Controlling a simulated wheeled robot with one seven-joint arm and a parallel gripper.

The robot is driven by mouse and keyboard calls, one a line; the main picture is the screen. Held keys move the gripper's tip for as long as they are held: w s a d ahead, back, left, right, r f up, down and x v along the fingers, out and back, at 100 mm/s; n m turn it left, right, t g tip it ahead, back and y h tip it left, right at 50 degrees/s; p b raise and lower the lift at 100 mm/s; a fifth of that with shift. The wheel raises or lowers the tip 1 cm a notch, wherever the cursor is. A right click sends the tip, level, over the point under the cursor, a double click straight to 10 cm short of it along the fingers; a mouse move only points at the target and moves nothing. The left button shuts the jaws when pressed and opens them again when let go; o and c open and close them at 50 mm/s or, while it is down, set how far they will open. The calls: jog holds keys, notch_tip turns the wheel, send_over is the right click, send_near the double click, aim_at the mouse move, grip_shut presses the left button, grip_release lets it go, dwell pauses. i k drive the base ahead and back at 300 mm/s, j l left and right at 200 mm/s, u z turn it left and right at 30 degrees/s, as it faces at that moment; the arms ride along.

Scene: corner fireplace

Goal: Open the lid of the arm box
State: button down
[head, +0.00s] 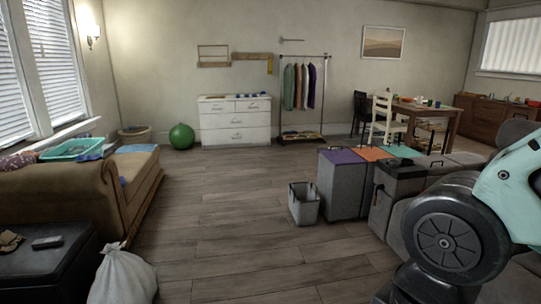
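A grey sofa arm with a darker flat top (402,172) stands right of centre, partly behind my arm; it looks like the arm box, and its top appears shut. A small dark handle-like shape shows near the top's right end. Beside it on the left stand grey bins with purple (341,156), orange (371,153) and teal (402,151) tops, which also look closed. My arm fills the lower right corner and hides part of the sofa. My gripper is out of view, so what it holds cannot be seen.
A grey open bin (304,205) stands on the floor left of the lidded bins. A white bag (123,278) lies at the lower left by a dark ottoman (62,265). A tan couch (75,190) lines the left. The wooden floor (235,225) between is clear.

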aim_at(435, 165)
jog(key=z, duration=0.95)
jog(key=i+j+u, duration=0.15)
jog(key=j, duration=0.2)
jog(key=i+j+u, duration=0.15)
jog(key=j, duration=0.15)
jog(key=i+j+u, duration=0.15)
jog(key=j, duration=0.15)
jog(key=i+j+u, duration=0.15)
jog(key=i+j, duration=0.2)
jog(key=i+j+u, duration=0.15)
jog(key=i, duration=0.4)
jog(key=i+j+u, duration=0.2)
jog(key=i, duration=0.3)
jog(key=i+j+u, duration=0.15)
jog(key=i, duration=0.35)
jog(key=i+l+z, duration=0.15)
jog(key=i+z, duration=0.6)
jog(key=i, duration=0.15)
jog(key=i+j+z, duration=0.15)
jog(key=i+z, duration=0.25)
jog(key=i+j+z, duration=0.35)
jog(key=i, duration=0.15)
jog(key=i+z, duration=0.3)
jog(key=i, duration=0.15)
jog(key=i+z, duration=0.35)
jog(key=i+j+z, duration=0.15)
jog(key=i+z, duration=0.15)
jog(key=i, duration=0.25)
jog(key=i+j+z, duration=0.35)
jog(key=i+l, duration=0.05)
